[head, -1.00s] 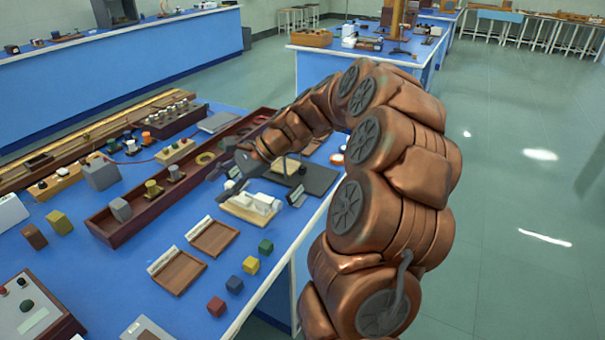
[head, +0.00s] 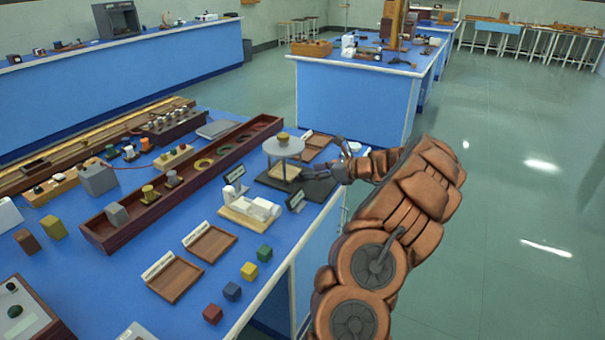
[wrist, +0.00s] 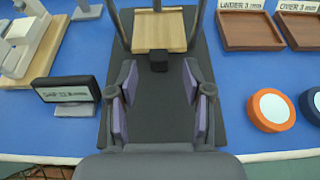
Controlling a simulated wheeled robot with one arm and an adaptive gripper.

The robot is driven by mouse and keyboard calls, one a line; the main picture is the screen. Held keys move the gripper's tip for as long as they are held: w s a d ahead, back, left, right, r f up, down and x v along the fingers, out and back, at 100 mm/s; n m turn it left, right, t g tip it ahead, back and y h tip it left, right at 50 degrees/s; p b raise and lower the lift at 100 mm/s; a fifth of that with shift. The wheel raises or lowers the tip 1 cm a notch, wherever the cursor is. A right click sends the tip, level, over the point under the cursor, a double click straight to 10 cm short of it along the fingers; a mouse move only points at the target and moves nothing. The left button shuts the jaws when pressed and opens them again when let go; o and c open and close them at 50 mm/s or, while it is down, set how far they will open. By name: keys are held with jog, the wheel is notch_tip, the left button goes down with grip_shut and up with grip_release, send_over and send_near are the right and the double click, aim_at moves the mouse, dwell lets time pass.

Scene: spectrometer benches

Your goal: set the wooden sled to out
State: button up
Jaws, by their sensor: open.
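The wooden sled (head: 285,173) is a pale wood slab with a small dark knob, low between the posts of a stand with a round grey top (head: 283,146). In the wrist view the sled (wrist: 160,28) lies straight ahead, its knob (wrist: 158,60) facing me. My gripper (wrist: 157,85) is open and low over the dark base plate (wrist: 205,50). Its fingers lie to either side of the line to the knob, and I see no contact. In the head view my gripper (head: 338,172) is at the stand's right side, its fingertips hard to make out.
A small black sign (wrist: 66,92) stands close left of my gripper. An orange-rimmed disc (wrist: 271,110) and a blue disc (wrist: 313,103) lie to the right, before two labelled wooden trays (wrist: 248,32). A white device (head: 252,208) stands left of the base plate.

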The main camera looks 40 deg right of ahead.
aim_at(303, 173)
jog(key=shift+x, duration=2.7)
grip_shut()
